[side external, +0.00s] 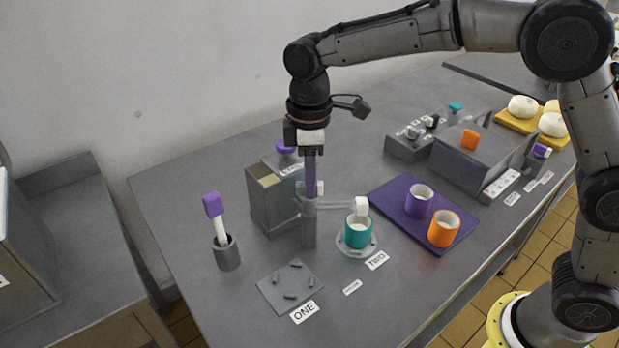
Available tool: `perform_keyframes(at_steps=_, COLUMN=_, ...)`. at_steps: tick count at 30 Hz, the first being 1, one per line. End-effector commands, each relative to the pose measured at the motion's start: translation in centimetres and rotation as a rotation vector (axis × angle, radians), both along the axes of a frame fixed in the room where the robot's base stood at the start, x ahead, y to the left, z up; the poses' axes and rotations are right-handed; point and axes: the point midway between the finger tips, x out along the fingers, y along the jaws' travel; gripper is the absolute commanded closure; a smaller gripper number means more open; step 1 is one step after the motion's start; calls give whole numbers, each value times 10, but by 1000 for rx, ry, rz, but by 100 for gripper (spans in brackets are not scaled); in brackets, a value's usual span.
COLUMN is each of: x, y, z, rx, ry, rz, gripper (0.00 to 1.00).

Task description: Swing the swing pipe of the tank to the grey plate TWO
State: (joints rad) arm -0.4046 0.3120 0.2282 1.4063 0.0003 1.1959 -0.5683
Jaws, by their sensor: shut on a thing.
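My gripper (311,151) points straight down and is shut on the purple upright handle (310,172) of the swing pipe. The swing pipe (335,205) runs from a grey post (309,228) to the right, ending in a white spout (361,206). The spout appears over or at the back rim of a teal cup (356,235). This cup stands on the light grey plate TWO (343,250), beside the label TWO (376,260). The grey tank (271,200) stands behind and left of the post. Grey plate ONE (290,286), with small pegs, is empty at the front left.
A purple mat (391,190) holds a purple cup (418,200) and an orange cup (443,228). A grey pot (227,254) with a purple-ended tool (214,210) stands left. Grey boxes (408,148) and a yellow tray (509,122) of white rounds are at the back right.

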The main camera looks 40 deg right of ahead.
Motion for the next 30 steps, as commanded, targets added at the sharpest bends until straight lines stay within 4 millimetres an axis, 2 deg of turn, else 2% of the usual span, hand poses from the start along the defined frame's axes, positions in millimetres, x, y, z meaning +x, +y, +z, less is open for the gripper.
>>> perform_keyframes(at_steps=9, x=1, y=1, z=2, rx=3, ry=-7, rz=6, gripper=100)
perform_keyframes(at_steps=10, x=1, y=1, z=2, rx=3, ry=-7, rz=6, gripper=77)
perform_keyframes(at_steps=14, x=1, y=1, z=2, rx=2, ry=-5, rz=5, gripper=53)
perform_keyframes(at_steps=15, x=1, y=1, z=2, rx=2, ry=-5, rz=4, gripper=50)
perform_keyframes(at_steps=25, x=0, y=0, z=3, rx=1, ry=-2, rz=3, gripper=50)
perform_keyframes(at_steps=30, x=1, y=1, z=24, rx=2, ry=-6, rz=3, gripper=50)
